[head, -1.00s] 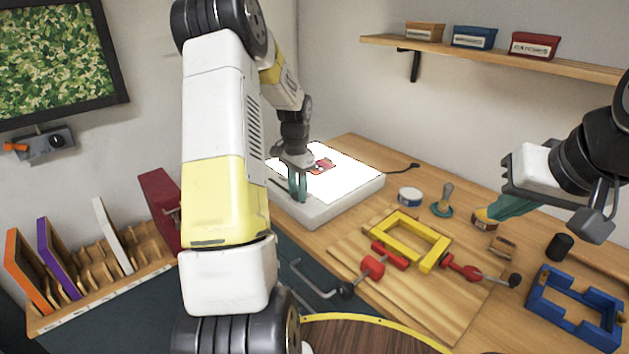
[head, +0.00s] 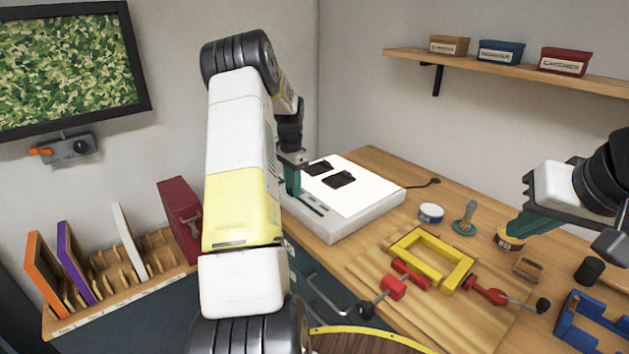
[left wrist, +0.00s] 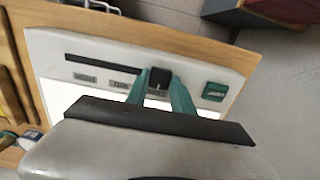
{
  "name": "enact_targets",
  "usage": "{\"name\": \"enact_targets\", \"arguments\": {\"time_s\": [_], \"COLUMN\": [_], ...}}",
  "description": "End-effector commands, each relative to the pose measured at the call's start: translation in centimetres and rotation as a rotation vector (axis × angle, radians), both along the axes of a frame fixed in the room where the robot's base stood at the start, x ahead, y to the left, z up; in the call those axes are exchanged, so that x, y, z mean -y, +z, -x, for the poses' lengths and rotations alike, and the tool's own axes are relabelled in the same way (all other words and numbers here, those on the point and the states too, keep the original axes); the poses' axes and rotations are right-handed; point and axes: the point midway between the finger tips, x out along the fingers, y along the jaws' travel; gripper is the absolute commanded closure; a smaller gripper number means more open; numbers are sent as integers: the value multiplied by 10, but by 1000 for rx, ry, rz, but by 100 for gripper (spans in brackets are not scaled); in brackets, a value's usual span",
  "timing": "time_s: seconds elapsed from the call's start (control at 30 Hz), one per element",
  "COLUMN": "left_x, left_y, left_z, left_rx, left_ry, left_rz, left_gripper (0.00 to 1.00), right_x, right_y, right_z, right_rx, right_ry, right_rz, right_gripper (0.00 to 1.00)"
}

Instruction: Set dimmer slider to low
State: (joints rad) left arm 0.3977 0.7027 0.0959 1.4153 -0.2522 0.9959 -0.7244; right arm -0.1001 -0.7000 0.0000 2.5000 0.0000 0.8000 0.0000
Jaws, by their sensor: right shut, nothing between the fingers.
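The light box (head: 382,210) has a white panel and a grey frame on the bench. In the left wrist view its dimmer slot (left wrist: 100,64) runs along the frame, with small labels beside it too blurred to read. The black slider knob (left wrist: 159,76) is at the slot's right end in that view. In the head view my left gripper (head: 292,182) is at the box's left edge, partly behind my arm. My right gripper (head: 518,226) is shut and empty above the bench.
Two dark squares (head: 339,179) lie on the panel. A green switch (left wrist: 214,91) sits beside the knob. A yellow frame (head: 432,257), red clamps (head: 393,287), a round tin (head: 431,212) and a blue frame (head: 590,322) occupy the bench to the right.

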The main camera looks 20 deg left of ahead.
Motion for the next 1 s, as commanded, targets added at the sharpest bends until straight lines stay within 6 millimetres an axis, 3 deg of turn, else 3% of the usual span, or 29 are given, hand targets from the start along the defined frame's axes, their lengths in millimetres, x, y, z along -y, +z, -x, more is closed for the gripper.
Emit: {"name": "enact_targets", "arguments": {"time_s": [0.03, 0.1, 0.47, 0.8, 1.0], "left_x": [-5, -5, -3, -4, -4], "left_y": [2, 2, 4, 57, 77], "left_z": [-3, -2, -2, -3, -2], "left_rx": [13, 11, 9, 13, 10], "left_ry": [2, 2, 2, 3, 3], "left_rz": [-10, -9, -7, -8, -7], "left_gripper": [63, 50, 49, 49, 49], "right_x": [0, 0, 0, 0, 0], "right_y": [0, 0, 0, 0, 0], "right_z": [0, 0, 0, 0, 0], "right_rx": [0, 0, 0, 0, 0], "right_ry": [0, 0, 0, 0, 0], "right_rz": [0, 0, 0, 0, 0], "right_gripper": [100, 100, 100, 100, 100]}}
